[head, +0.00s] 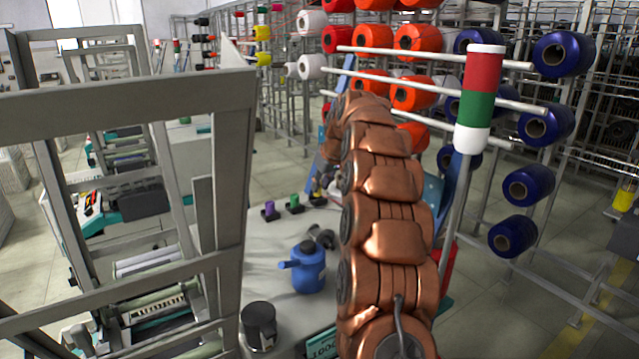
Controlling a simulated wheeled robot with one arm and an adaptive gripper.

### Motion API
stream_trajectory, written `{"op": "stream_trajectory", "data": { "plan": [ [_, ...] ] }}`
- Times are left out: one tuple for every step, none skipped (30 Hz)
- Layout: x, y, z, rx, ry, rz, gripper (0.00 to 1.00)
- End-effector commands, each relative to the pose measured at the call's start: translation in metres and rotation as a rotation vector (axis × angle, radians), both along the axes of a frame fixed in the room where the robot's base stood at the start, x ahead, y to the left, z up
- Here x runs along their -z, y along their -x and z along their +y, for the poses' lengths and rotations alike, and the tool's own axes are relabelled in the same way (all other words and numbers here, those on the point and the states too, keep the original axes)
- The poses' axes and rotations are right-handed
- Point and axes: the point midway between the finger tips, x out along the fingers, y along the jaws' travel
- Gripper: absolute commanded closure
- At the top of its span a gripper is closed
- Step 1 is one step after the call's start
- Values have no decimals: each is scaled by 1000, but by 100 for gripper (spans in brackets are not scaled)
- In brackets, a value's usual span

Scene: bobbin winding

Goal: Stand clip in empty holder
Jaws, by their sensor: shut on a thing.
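A purple clip (270,208) and a green clip (294,202) stand upright in small dark holders on the light worktop. My gripper (318,190) is farther along the same row, just right of the green clip. It is small in view and partly hidden by my copper-coloured arm. It is shut on a small clip, whose shape and colour are hard to make out. I cannot tell whether that clip touches a holder. The empty holder is not clearly visible, as the gripper and arm cover that part of the worktop.
A blue can (308,270) and a dark cylindrical pot (258,326) stand nearer on the worktop (275,250). A grey machine frame (235,170) rises at left. A red, green and white signal post (476,100) and a rack of orange and blue bobbins stand at right.

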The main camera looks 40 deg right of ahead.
Motion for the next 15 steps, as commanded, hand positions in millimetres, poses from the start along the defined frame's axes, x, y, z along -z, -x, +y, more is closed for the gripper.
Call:
{"op": "stream_trajectory", "data": {
  "plan": [
    [2,0,0,0,0,0,100],
    [3,0,0,0,0,0,100],
    [4,0,0,0,0,0,100],
    [4,0,0,0,0,0,100],
    [5,0,0,0,0,0,100],
    [6,0,0,0,0,0,100],
    [7,0,0,0,0,0,100],
    [8,0,0,0,0,0,100],
    [9,0,0,0,0,0,100],
    [9,0,0,0,0,0,100],
    [10,0,0,0,0,0,100],
    [11,0,0,0,0,0,100],
    [12,0,0,0,0,0,100],
    [12,0,0,0,0,0,100],
    [13,0,0,0,0,0,100]
  ]
}}
